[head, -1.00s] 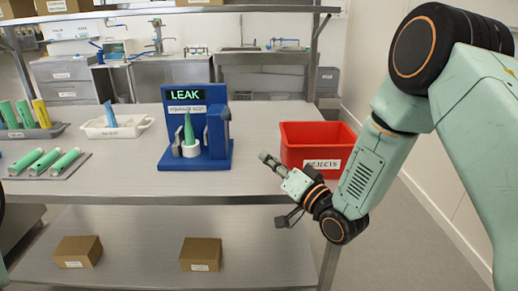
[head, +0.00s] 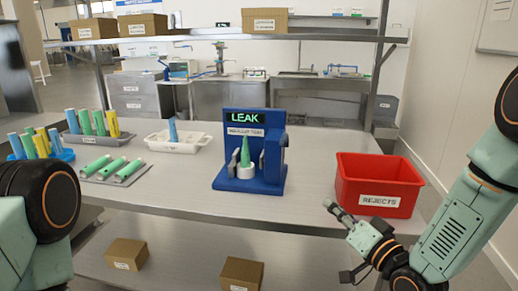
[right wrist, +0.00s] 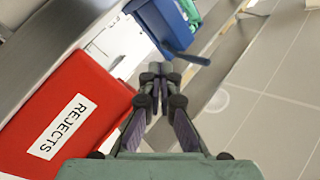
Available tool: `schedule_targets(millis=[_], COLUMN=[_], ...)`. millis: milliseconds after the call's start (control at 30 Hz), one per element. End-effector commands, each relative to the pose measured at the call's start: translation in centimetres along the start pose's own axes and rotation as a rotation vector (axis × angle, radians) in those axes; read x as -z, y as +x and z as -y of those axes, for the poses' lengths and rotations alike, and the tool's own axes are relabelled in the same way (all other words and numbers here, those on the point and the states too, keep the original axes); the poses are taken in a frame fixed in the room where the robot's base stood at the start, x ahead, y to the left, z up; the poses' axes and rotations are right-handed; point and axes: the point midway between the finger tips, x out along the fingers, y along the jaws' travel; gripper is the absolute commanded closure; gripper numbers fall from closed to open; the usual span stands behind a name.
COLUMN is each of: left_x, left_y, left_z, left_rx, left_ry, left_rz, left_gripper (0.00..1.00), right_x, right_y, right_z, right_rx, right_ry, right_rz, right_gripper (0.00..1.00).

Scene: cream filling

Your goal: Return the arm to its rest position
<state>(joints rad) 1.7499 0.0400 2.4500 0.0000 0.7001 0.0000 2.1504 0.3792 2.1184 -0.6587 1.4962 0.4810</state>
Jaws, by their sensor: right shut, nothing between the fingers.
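My right gripper (head: 337,211) is shut and empty, low in front of the bench's right part, to the left of and below the red bin (head: 380,182) labelled "REJECTS". In the right wrist view its fingers (right wrist: 155,75) are together with nothing between them, and the red bin (right wrist: 70,118) is to their left. Part of my left arm shows at the lower left of the head view; its gripper is out of the picture.
A blue tester (head: 228,182) reading "LEAK" holds a green cone-tipped tube (head: 245,153) upright. A white tray (head: 160,143) holds a blue tube (head: 173,130). Green tubes (head: 97,165) lie on a grey tray. Cardboard boxes (head: 242,274) stand on the lower shelf.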

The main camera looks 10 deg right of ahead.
Motion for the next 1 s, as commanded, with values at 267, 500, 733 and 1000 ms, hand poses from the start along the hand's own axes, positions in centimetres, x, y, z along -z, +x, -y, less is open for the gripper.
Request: schedule_targets(millis=[267, 500, 733, 1000], left_x=[0.0, 0.0, 0.0, 0.0], left_y=[0.0, 0.0, 0.0, 0.0], left_z=[0.0, 0.0, 0.0, 0.0], left_rx=[0.000, 0.000, 0.000, 0.000], left_ry=[0.000, 0.000, 0.000, 0.000], left_rz=[0.000, 0.000, 0.000, 0.000], left_gripper=[0.60, 0.60, 0.60, 0.60], right_x=[-12.6, -22.1, -27.1, -29.1], right_y=[-7.8, -20.2, -32.4, -37.2], right_z=[-7.0, -8.8, -7.6, -6.8], right_rx=[-0.408, -0.630, -0.772, -0.789], right_ry=[-0.164, -0.204, -0.194, -0.200], right_rz=[0.485, 0.942, 1.296, 1.422], right_gripper=[1.00, 1.00, 1.00, 1.00])
